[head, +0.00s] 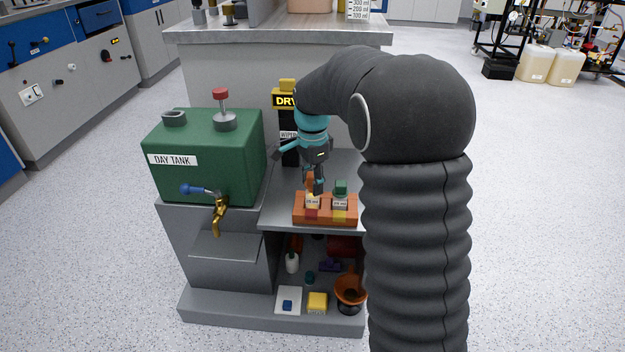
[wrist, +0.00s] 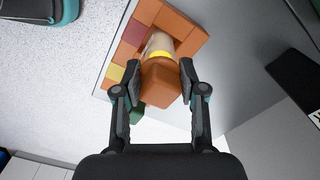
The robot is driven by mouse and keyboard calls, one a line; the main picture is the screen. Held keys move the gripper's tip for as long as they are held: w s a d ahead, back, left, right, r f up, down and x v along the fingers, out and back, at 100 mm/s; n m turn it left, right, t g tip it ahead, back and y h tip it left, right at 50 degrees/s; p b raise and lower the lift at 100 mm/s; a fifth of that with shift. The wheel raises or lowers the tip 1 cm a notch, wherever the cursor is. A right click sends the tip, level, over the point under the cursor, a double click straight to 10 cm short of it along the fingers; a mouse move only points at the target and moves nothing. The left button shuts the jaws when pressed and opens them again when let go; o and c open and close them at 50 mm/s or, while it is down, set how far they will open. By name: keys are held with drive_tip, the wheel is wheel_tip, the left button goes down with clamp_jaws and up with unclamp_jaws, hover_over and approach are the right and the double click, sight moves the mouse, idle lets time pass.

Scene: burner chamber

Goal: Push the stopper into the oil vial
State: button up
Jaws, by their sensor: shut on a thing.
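My gripper (head: 314,186) is shut on an orange-brown stopper (wrist: 161,84), one finger on each side of it. The stopper is in line with the mouth of the oil vial (wrist: 158,45), where a yellow band shows beside it. In the head view the oil vial (head: 312,201) stands in the left slot of an orange rack (head: 325,221), under my gripper. I cannot tell how deep the stopper sits in the vial. A second vial (head: 340,202) with a green stopper (head: 341,187) stands in the right slot.
A green day tank (head: 205,160) with a brass tap (head: 220,213) stands left of the rack. A black wipes dispenser (head: 290,130) stands behind. A shelf below holds an orange funnel (head: 350,290), a yellow block (head: 317,303) and other small items.

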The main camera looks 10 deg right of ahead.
drive_tip(key=shift+f+b, duration=0.3)
drive_tip(key=shift+f, duration=0.25)
drive_tip(key=o, duration=0.9)
drive_tip(key=shift+r, duration=0.1)
